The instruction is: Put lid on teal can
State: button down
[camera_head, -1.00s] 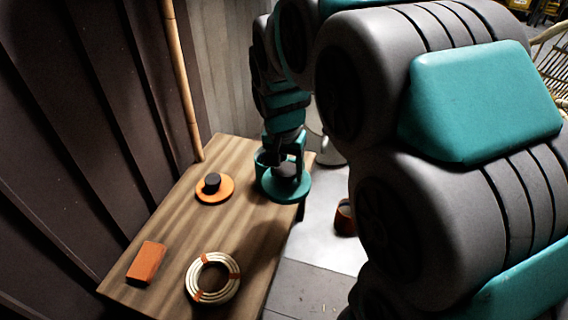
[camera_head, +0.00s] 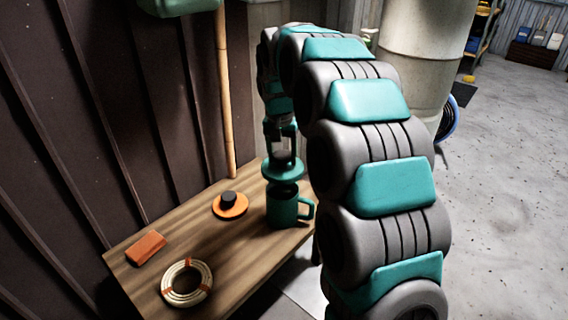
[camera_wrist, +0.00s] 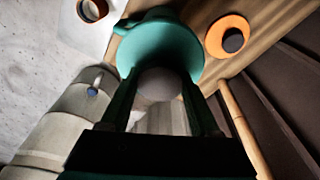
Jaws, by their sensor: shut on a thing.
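The teal can (camera_head: 281,211), a mug shape with a handle on its right, stands upright at the table's right edge. My gripper (camera_head: 283,155) is shut on the dark knob of the teal lid (camera_head: 283,171). The lid is roughly level above the can, with the can's dark opening showing below it, so they look apart. In the wrist view my gripper (camera_wrist: 160,92) grips the rounded knob (camera_wrist: 158,84), and the lid (camera_wrist: 160,48) hides most of the can. A teal piece, seemingly the handle, sticks out at the lid's upper left.
An orange lid with a black knob (camera_head: 230,205) lies left of the can on the wooden table (camera_head: 226,258). An orange block (camera_head: 146,248) and a pale rattan ring (camera_head: 187,283) lie nearer. A bamboo pole (camera_head: 224,100) stands behind. An orange-brown cup (camera_wrist: 92,9) is off the table.

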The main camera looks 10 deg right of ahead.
jog(key=shift+f, duration=0.15)
jog(key=shift+w+f+b, duration=0.1)
jog(key=shift+f+b, duration=0.9)
jog(key=shift+f, duration=1.9)
jog(key=shift+f, duration=0.9)
dwell(0.3)
jog(key=shift+c, duration=0.2)
grip_release()
jog(key=shift+o, duration=0.2)
jog(key=shift+r, duration=0.1)
jog(key=shift+r+p, duration=1.05)
jog(key=shift+r, duration=2.9)
